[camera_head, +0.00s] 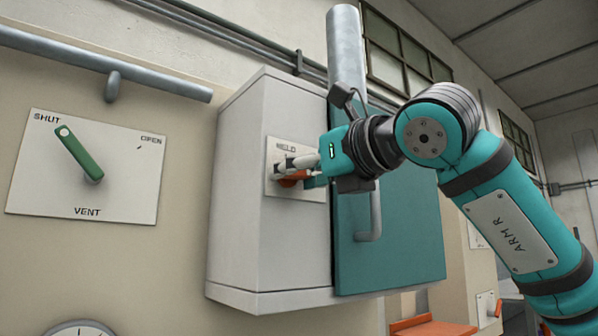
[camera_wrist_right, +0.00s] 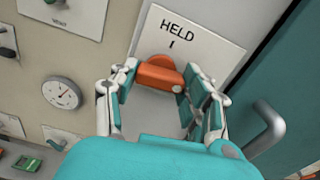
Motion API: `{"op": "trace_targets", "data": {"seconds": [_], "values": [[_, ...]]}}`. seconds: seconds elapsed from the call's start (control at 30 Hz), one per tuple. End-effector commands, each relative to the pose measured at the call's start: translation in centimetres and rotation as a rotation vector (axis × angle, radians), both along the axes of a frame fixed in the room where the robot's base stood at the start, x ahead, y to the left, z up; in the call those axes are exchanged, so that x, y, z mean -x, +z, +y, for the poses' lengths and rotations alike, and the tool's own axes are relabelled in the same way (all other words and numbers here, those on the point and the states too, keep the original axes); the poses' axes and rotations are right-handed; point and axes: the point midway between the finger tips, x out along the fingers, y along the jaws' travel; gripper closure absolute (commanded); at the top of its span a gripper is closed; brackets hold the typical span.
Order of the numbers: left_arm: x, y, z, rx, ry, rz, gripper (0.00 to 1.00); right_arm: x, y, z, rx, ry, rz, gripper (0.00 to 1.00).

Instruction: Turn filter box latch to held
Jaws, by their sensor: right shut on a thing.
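The filter box latch is a small orange handle (camera_wrist_right: 158,76) on a white plate (camera_wrist_right: 202,42) marked HELD, with a short tick under the word. Its bar lies across the plate below the tick, with a pale dot at its right end in the wrist view. My left gripper is out of view.
A teal door (camera_head: 390,235) with a grey bar handle (camera_head: 374,210) is close beside my right gripper. A green lever (camera_head: 80,155) on a SHUT/OPEN/VENT plate is on the wall at left. A pipe (camera_head: 110,62) runs above it. A gauge (camera_wrist_right: 62,92) also shows.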

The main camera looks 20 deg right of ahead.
Motion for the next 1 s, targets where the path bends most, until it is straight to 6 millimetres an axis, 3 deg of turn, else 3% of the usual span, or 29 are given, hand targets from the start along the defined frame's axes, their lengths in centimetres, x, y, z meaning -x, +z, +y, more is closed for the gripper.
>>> {"op": "trace_targets", "data": {"seconds": [1.0], "values": [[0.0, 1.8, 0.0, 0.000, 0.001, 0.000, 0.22, 0.0, 0.1, 0.0, 0.874, 0.001, -0.317, 0.85]]}}
